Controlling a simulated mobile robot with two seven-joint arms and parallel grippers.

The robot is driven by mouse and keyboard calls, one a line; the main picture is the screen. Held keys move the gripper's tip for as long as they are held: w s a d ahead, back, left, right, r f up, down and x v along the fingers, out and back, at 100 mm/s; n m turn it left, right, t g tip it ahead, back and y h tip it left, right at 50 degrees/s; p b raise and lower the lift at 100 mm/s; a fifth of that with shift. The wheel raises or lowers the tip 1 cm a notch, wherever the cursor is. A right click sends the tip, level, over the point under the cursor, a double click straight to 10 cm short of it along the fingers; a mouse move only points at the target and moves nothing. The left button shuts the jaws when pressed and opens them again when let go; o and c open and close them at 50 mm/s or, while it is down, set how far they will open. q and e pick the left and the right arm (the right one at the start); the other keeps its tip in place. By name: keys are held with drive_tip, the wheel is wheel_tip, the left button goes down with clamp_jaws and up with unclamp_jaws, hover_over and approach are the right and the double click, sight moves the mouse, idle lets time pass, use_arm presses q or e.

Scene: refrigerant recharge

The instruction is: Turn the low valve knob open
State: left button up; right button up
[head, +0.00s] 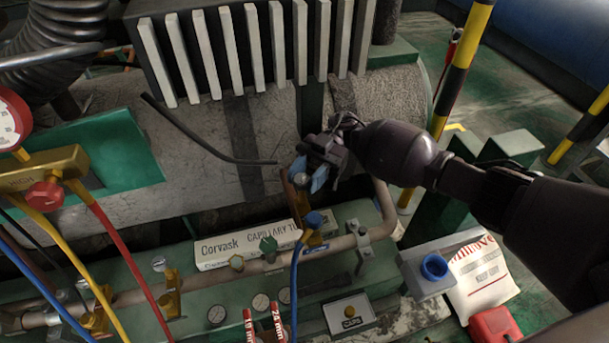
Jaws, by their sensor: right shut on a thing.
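My right gripper (325,150) reaches in from the right, pointing left and down. It is shut on a blue lobed knob (320,181) with a silver centre, which looks like the low valve knob. The jaws hide part of the knob, and its markings cannot be read. A copper pipe (289,192) shows just below it. My left gripper is not in view.
A brass manifold (48,167) with a red knob (44,195) and several hoses is at the left. A grey finned block (255,45) is behind. A white bag (482,277) lies lower right.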

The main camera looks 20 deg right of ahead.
drive_tip(key=o, duration=0.9)
